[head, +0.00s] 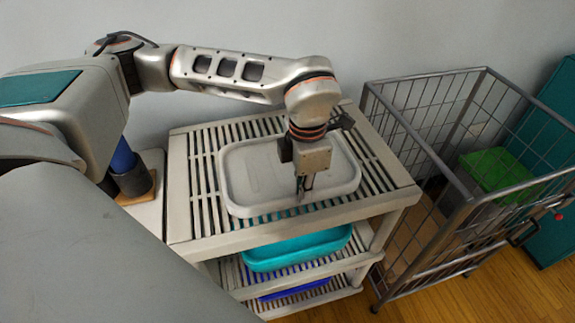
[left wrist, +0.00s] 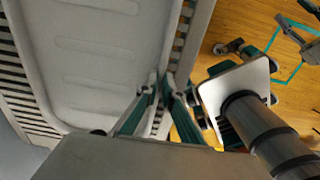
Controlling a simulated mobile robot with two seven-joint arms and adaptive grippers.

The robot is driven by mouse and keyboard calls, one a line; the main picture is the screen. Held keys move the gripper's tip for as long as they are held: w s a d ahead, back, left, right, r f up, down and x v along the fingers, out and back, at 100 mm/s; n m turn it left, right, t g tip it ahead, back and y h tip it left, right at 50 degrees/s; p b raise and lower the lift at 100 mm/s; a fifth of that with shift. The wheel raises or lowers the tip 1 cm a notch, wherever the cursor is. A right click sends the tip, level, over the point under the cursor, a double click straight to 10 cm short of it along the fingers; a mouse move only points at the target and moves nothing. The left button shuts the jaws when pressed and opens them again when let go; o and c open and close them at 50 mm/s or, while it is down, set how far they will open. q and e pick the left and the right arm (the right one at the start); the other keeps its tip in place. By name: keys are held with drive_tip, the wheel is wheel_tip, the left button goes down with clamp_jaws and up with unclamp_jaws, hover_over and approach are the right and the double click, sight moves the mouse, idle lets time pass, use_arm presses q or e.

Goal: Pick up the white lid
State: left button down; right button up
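The white lid (head: 262,172), a shallow rounded rectangle, lies flat on the top shelf of the slatted rack. In the left wrist view the lid (left wrist: 95,50) fills the left half, with faint ridges on its surface. My left gripper (head: 302,188) points down at the lid's front rim. In the left wrist view its two fingers (left wrist: 162,88) are close together with the lid's rim between them, so it looks shut on the rim. The lid does not look clearly lifted. My right gripper is not visible in the head view.
The beige slatted rack (head: 195,222) holds a turquoise tray (head: 297,250) on its middle shelf and a blue one (head: 295,288) below. A metal wire cage cart (head: 462,195) with a green box (head: 497,169) stands to the right. Wooden floor (head: 500,298) is free at the front right.

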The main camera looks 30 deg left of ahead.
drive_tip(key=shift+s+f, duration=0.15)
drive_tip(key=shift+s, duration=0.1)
use_arm(q)
drive_tip(key=shift+r, duration=0.1)
